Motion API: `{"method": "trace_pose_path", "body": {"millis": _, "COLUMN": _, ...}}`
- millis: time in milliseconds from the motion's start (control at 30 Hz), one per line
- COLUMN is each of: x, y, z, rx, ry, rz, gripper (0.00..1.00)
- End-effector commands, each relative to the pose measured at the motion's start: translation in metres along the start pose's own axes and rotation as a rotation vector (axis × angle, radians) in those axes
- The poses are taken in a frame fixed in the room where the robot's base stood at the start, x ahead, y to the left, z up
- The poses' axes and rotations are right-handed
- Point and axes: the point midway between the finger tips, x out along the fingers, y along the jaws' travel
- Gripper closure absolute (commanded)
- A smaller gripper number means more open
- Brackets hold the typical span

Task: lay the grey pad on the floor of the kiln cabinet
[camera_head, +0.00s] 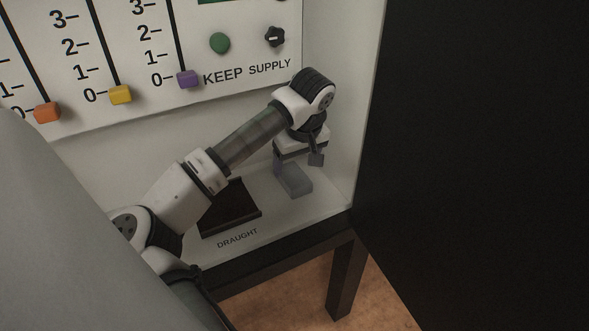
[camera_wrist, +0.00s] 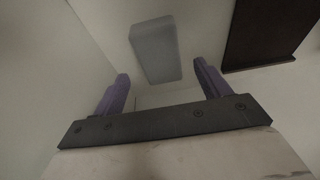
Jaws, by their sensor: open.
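A dark draught plate (camera_head: 230,212) lies on the floor left of the pad; it also shows in the wrist view (camera_wrist: 270,35). A panel with sliders (camera_head: 150,50) and knobs stands behind. A black wall (camera_head: 470,150) bounds the right side.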

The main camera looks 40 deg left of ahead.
Motion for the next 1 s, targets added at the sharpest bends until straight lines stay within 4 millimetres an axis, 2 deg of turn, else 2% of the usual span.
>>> {"method": "trace_pose_path", "body": {"millis": 33, "x": -0.014, "y": 0.000, "z": -0.001, "rx": 0.001, "ry": 0.005, "rz": 0.000, "gripper": 0.25}}
{"method": "trace_pose_path", "body": {"millis": 200, "x": -0.049, "y": 0.000, "z": -0.001, "rx": 0.001, "ry": 0.003, "rz": 0.000, "gripper": 0.25}}
{"method": "trace_pose_path", "body": {"millis": 400, "x": -0.074, "y": 0.000, "z": -0.001, "rx": 0.000, "ry": 0.002, "rz": -0.001, "gripper": 0.25}}
{"method": "trace_pose_path", "body": {"millis": 567, "x": -0.080, "y": 0.000, "z": 0.000, "rx": 0.000, "ry": -0.001, "rz": 0.000, "gripper": 0.25}}
{"method": "trace_pose_path", "body": {"millis": 1000, "x": -0.079, "y": 0.000, "z": 0.000, "rx": -0.001, "ry": 0.000, "rz": 0.000, "gripper": 0.25}}
